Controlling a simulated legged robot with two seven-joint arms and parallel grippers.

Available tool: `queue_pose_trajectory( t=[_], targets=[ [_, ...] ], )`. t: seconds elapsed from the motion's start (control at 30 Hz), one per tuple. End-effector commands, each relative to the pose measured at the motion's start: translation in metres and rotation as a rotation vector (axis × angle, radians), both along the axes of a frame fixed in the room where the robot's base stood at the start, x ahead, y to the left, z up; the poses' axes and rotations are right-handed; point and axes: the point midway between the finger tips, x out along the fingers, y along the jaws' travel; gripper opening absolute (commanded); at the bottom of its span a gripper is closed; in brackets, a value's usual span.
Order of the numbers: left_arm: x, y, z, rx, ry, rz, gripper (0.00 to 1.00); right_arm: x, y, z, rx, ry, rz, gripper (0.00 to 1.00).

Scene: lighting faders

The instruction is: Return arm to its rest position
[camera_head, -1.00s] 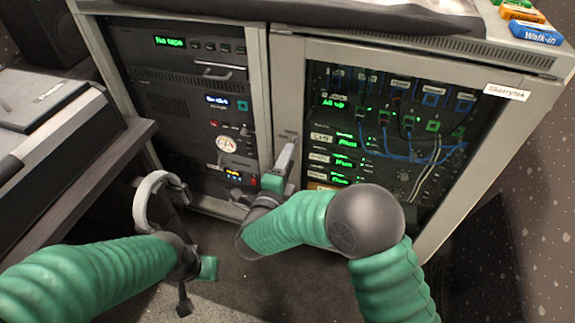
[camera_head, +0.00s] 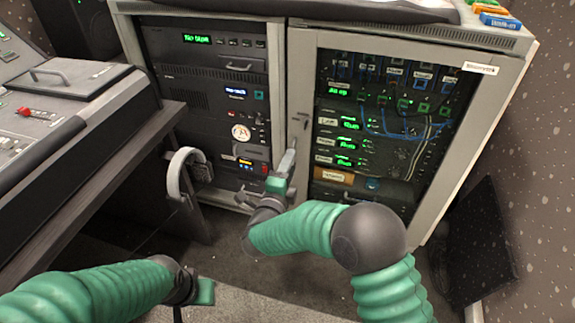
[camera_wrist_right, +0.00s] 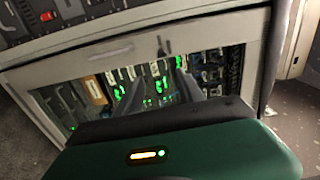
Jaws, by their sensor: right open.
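My right arm (camera_head: 300,228), with green ribbed sleeves and a dark elbow, reaches forward in the head view. Its gripper (camera_head: 286,163) is open and appears empty, in front of the frame between the two rack bays. In the right wrist view the gripper's dark fingers (camera_wrist_right: 158,88) point towards the glass-fronted bay, behind the green gripper body (camera_wrist_right: 180,155). My left arm (camera_head: 90,292) lies low at the left. A green part (camera_head: 205,291) shows at its end, but its fingers cannot be made out.
The left rack bay (camera_head: 205,75) holds lit panels and a gauge. The glass-door cabinet (camera_head: 400,35) shows green displays and blue cables. A console (camera_head: 60,105) stands on a desk at left, with white headphones (camera_head: 178,175) hanging from it. A dark panel (camera_head: 478,245) leans at right. Carpet lies below.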

Motion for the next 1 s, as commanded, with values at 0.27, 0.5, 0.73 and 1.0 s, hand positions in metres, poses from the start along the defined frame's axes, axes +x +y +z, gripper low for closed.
queue_pose_trajectory(
  t=[0.27,0.5,0.73,1.0],
  targets=[
    [0.0,0.0,0.001,0.0,0.0,0.0,0.36,0.003,0.001,0.004,-0.049,0.034,0.049,0.45],
    [0.0,0.0,0.008,0.0,0.0,0.0,0.36,-0.041,-0.037,-0.02,-0.609,0.476,0.517,0.45],
    [0.0,0.0,0.012,0.0,0.0,0.0,0.36,-0.183,-0.123,-0.081,-1.02,0.95,0.932,0.45],
    [0.0,0.0,0.015,0.0,0.0,0.0,0.36,-0.318,-0.187,-0.103,-1.162,1.264,1.256,0.45]
  ],
)
